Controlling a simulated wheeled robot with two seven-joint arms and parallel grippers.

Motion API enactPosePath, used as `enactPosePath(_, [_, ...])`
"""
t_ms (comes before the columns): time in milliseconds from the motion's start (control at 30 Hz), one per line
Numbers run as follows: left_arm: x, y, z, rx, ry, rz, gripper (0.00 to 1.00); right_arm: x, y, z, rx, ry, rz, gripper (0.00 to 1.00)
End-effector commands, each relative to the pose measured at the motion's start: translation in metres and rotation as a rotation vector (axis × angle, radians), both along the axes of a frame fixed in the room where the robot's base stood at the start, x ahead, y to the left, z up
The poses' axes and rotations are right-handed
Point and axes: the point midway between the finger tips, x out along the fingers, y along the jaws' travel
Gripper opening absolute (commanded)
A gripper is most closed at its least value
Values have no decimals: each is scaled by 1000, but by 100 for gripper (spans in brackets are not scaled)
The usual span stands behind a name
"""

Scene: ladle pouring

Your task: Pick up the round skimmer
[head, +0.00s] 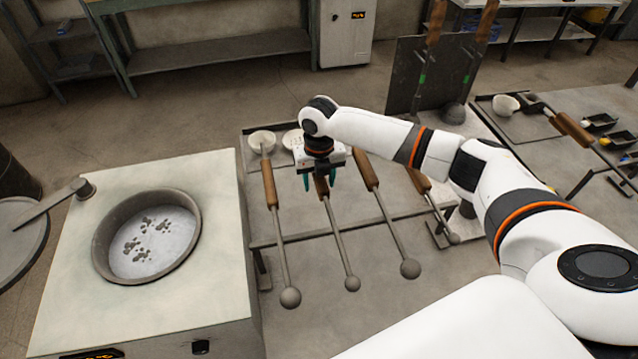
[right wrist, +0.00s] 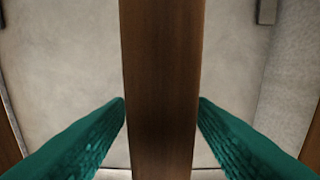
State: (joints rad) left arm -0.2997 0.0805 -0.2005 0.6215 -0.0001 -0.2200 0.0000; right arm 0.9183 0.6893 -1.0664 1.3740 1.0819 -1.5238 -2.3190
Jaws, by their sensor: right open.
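Several long tools with wooden handles and ball-ended rods lie side by side on a metal rack (head: 310,232). A pale round head (head: 291,139) shows partly behind my right wrist; it may be the round skimmer's, but its holes cannot be made out. My right gripper (head: 320,184) points down over the second tool from the left, whose rod (head: 338,240) runs toward me. In the right wrist view its brown wooden handle (right wrist: 160,80) runs between the green fingers. The fingers are open, one on each side of the handle, very close to it. My left gripper is out of view.
The leftmost tool has a white bowl (head: 262,140). Other handles (head: 367,170) lie right of the gripper. A furnace (head: 222,220) with a round pot of grey melt stands left. A dark panel (head: 435,75) and another table (head: 545,125) are at the right.

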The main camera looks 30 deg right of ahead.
Motion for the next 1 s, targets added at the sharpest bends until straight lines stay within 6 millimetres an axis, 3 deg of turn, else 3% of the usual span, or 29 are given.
enactPosePath(167, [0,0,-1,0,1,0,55,0,0,0,0,0,1,46])
enactPosePath(400, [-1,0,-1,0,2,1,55,0,0,0,0,0,1,7])
enactPosePath(467, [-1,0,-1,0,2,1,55,0,0,0,0,0,0,0])
enactPosePath(833, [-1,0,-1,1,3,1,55,1,0,4,1,-3,0,0])
enactPosePath(1000, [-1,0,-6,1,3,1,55,2,0,21,1,-8,2,0])
